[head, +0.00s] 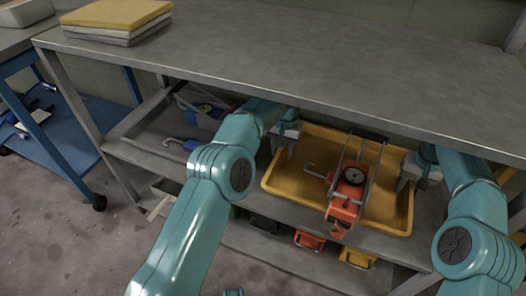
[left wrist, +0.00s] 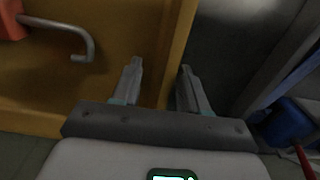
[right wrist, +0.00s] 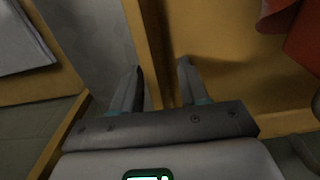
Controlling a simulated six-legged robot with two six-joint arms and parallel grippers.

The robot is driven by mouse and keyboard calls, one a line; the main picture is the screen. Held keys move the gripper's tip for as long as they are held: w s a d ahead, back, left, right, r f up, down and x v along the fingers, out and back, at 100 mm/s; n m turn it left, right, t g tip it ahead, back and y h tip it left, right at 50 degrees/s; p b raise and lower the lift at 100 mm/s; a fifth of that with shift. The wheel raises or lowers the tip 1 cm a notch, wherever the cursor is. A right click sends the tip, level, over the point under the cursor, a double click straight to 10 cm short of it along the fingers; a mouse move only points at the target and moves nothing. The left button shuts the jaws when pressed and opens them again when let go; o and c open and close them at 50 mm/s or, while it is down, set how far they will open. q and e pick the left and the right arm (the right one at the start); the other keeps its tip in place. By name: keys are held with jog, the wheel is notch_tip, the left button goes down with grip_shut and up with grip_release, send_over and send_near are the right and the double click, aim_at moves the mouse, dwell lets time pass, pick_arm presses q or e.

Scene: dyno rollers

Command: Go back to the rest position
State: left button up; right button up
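A yellow tray (head: 285,188) sits on the shelf under the workbench. An orange dynamometer (head: 349,192) with a round dial and grey rails lies in it, its front end over the tray's near edge. My left gripper (head: 284,140) is at the tray's left side; in the left wrist view its fingers (left wrist: 160,85) are apart with the tray wall between or just beyond them. My right gripper (head: 408,178) is at the tray's right side; in the right wrist view its fingers (right wrist: 160,85) are also apart around or above the wall. Whether either touches the wall is unclear.
The grey workbench top (head: 300,60) overhangs the shelf and both grippers. Orange (head: 309,240) and yellow (head: 357,258) items lie on the lower shelf. A blue cart (head: 60,150) stands at far left.

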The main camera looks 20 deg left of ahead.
pick_arm(q)
jog(key=shift+a+r, duration=0.1)
pick_arm(e)
jog(key=shift+d+r, duration=0.1)
pick_arm(q)
jog(key=shift+r, duration=0.25)
pick_arm(e)
jog(key=shift+r, duration=0.25)
pick_arm(q)
notch_tip(320, 180, up, 3)
jog(key=shift+w+r, duration=0.1)
jog(key=shift+r, duration=0.05)
pick_arm(e)
notch_tip(320, 180, up, 3)
jog(key=shift+r, duration=0.2)
pick_arm(q)
jog(key=shift+s, duration=0.2)
pick_arm(e)
jog(key=shift+s, duration=0.15)
